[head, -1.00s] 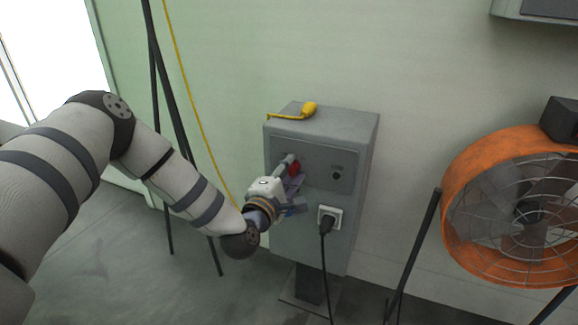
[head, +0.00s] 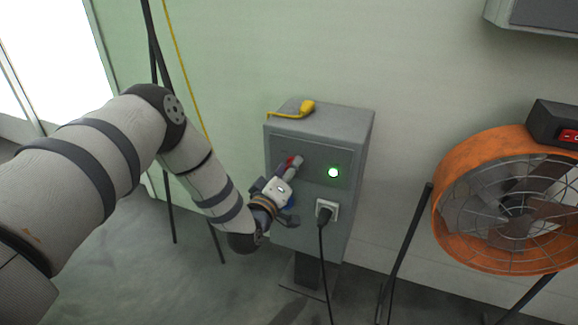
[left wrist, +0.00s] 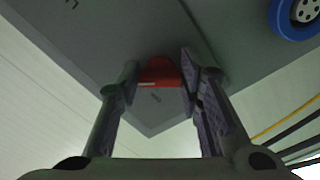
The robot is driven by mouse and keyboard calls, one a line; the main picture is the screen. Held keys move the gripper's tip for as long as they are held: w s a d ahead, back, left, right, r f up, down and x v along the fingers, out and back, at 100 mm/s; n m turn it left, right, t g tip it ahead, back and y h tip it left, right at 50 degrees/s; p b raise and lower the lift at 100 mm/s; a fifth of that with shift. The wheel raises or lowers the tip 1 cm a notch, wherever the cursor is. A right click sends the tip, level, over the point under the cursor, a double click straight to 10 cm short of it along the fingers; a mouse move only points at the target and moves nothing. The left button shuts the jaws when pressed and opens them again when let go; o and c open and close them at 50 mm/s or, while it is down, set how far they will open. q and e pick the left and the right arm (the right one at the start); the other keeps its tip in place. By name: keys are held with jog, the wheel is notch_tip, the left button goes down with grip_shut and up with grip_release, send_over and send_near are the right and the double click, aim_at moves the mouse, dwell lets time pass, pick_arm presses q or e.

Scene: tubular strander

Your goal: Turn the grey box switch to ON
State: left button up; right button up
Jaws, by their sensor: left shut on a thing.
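The grey box (head: 350,130) stands on a post against the wall. Its red switch handle (head: 291,161) is at the upper left of its front face, partly hidden by my gripper. A round lamp (head: 333,172) to the right of the switch glows green. My left gripper (head: 294,166) is at the switch, shut on the red handle. In the left wrist view the red handle (left wrist: 160,73) sits between the two fingertips (left wrist: 159,80). My right gripper is not in view.
A black plug (head: 325,213) with a cable sits in the socket below the lamp. A yellow object (head: 306,107) lies on top of the box. An orange fan (head: 450,215) with a dark control box (head: 545,122) stands at the right.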

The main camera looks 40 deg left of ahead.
pick_arm(q)
jog(key=shift+m, duration=0.6)
jog(key=shift+p, duration=0.3)
jog(key=o, duration=1.2)
jog(key=shift+c, duration=0.2)
jog(key=v, duration=1.2)
jog(key=shift+m, duration=0.3)
